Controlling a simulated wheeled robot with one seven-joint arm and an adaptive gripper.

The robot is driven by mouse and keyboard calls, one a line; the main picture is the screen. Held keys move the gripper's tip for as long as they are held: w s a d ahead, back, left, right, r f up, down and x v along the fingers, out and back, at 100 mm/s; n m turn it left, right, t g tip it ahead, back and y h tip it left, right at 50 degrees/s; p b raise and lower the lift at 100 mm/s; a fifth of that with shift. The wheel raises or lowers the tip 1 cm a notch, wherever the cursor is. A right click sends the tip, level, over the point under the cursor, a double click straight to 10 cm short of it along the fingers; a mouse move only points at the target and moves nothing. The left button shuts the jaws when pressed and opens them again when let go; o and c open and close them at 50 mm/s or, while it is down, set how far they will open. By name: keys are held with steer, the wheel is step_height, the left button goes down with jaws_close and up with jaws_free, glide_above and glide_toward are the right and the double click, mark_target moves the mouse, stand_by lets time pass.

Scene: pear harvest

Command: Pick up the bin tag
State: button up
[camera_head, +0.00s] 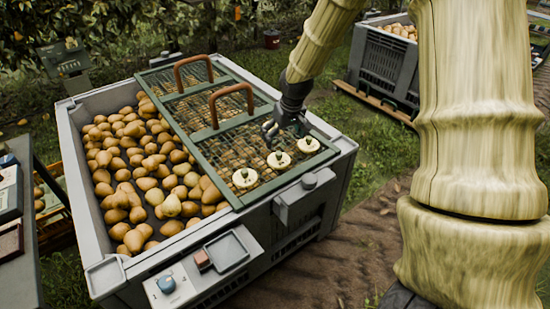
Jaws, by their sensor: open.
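No piece carries a readable label, so I cannot tell for sure which is the bin tag. Three round cream discs with small dark green centres lie in a row on the green mesh lid (215,137): a left disc (245,177), a middle disc (279,160) and a right disc (308,144). My gripper (268,132) is open and empty, just behind the middle and right discs and apart from them as far as I can see. A small reddish-brown block (202,259) and a blue knob (166,284) sit on the grey bin's (97,219) front ledge.
Pears (150,165) fill the bin's open left part. Two brown handles (231,101) rise from the lid. An empty shallow tray (227,250) is on the front ledge. Another pear crate (385,62) stands behind. A table edge (30,240) is at left.

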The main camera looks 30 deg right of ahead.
mark_target(279, 154)
steer(key=x, duration=0.4)
steer(key=shift+f, duration=0.15)
steer(key=shift+a+b+x, duration=0.2)
steer(key=shift+b+x, duration=0.5)
steer(key=shift+x, duration=2.1)
steer(key=shift+s, duration=0.2)
steer(key=c, duration=1.2)
steer(key=shift+c, duration=0.2)
